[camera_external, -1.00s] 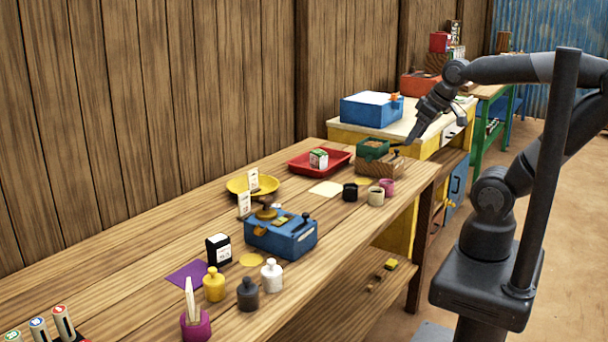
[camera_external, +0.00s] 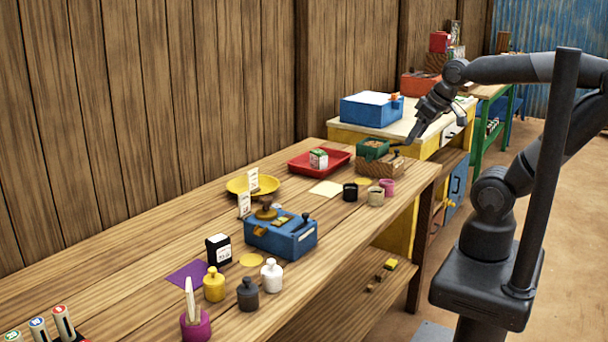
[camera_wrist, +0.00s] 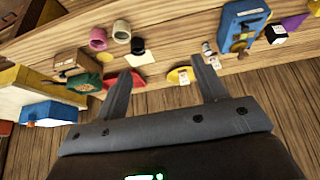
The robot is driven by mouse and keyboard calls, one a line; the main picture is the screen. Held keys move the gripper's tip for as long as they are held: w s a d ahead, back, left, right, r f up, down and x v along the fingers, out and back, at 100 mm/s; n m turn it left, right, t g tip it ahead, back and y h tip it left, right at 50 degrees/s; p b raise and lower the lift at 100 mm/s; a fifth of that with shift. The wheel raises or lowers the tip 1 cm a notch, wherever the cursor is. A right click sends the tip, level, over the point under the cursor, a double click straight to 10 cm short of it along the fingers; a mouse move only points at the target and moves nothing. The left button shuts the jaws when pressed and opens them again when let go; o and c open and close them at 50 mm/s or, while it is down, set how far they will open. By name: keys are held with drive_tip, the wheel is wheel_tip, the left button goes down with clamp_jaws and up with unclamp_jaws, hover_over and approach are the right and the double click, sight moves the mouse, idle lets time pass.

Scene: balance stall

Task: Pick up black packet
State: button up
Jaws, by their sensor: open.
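The black packet (camera_external: 218,249), a small upright block with a white label, stands on the wooden table beside the purple sheet. It also shows in the wrist view (camera_wrist: 276,34) near the top right. My gripper (camera_external: 405,147) is open and empty, high over the far end of the table near the green box, well away from the packet. In the wrist view my gripper's two fingers (camera_wrist: 160,75) are spread apart with nothing between them.
A blue balance box (camera_external: 281,235) stands between the packet and the table's far end. Yellow (camera_external: 214,285), dark (camera_external: 248,294) and white (camera_external: 271,275) bottles stand close in front of the packet. A yellow plate (camera_external: 238,187) and a red tray (camera_external: 335,167) lie farther back.

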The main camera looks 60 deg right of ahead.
idle(0.4)
drive_tip(key=w+a+m+g+y, duration=0.15)
drive_tip(key=w+a+m, duration=0.35)
drive_tip(key=w+a, duration=0.55)
drive_tip(key=w+a+m+g+y, duration=0.15)
drive_tip(key=w+a+m, duration=0.45)
drive_tip(key=w, duration=0.8)
drive_tip(key=m+g+y, duration=0.1)
drive_tip(key=m+g, duration=0.1)
drive_tip(key=m, duration=0.7)
approach(217, 251)
drive_tip(key=shift+w+d+f, duration=0.95)
drive_tip(key=shift+d, duration=0.05)
drive_tip(key=shift+y, duration=0.3)
drive_tip(key=x, duration=1)
drive_tip(key=shift+d, duration=0.1)
drive_tip(key=c, duration=1.1)
drive_tip(key=shift+o, duration=0.2)
drive_tip(key=shift+r, duration=0.1)
